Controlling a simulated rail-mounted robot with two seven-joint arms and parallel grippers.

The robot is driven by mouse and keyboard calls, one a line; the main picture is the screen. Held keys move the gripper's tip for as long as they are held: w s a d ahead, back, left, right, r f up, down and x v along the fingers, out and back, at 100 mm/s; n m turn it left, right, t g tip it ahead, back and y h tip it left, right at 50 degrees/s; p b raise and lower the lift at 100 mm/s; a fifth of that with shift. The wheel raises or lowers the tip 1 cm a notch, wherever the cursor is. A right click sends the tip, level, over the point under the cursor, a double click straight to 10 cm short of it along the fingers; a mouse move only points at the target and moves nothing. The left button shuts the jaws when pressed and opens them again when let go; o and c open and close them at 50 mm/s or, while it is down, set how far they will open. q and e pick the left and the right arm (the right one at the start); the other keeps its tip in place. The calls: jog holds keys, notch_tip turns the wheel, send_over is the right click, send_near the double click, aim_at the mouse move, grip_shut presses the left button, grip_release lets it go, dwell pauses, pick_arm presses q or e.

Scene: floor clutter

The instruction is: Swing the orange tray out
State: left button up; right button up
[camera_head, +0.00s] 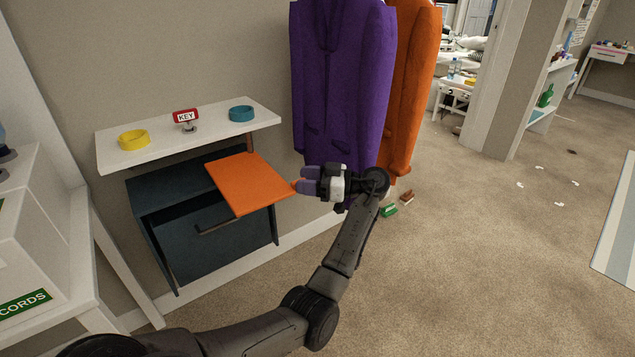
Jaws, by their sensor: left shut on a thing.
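The orange tray (246,184) is a flat square panel below the white shelf (190,139). It sticks out at an angle over the front of the dark blue cabinet (210,243). My left gripper (300,184) is at the tray's right-hand corner, with its fingers pointing left. It is shut on a small orange part at that corner, partly hidden between the fingers. My right gripper is not in view.
A purple coat (342,80) and an orange coat (412,90) hang close behind my gripper. The carpet (480,260) to the right is mostly clear.

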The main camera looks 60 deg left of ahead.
pick_arm(q)
jog(key=p+v, duration=0.2)
jog(key=v, duration=1.2)
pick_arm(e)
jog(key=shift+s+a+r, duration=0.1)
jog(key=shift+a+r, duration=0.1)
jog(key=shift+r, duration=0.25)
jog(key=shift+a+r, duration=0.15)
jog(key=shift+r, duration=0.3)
pick_arm(q)
jog(key=shift+s+a, duration=0.1)
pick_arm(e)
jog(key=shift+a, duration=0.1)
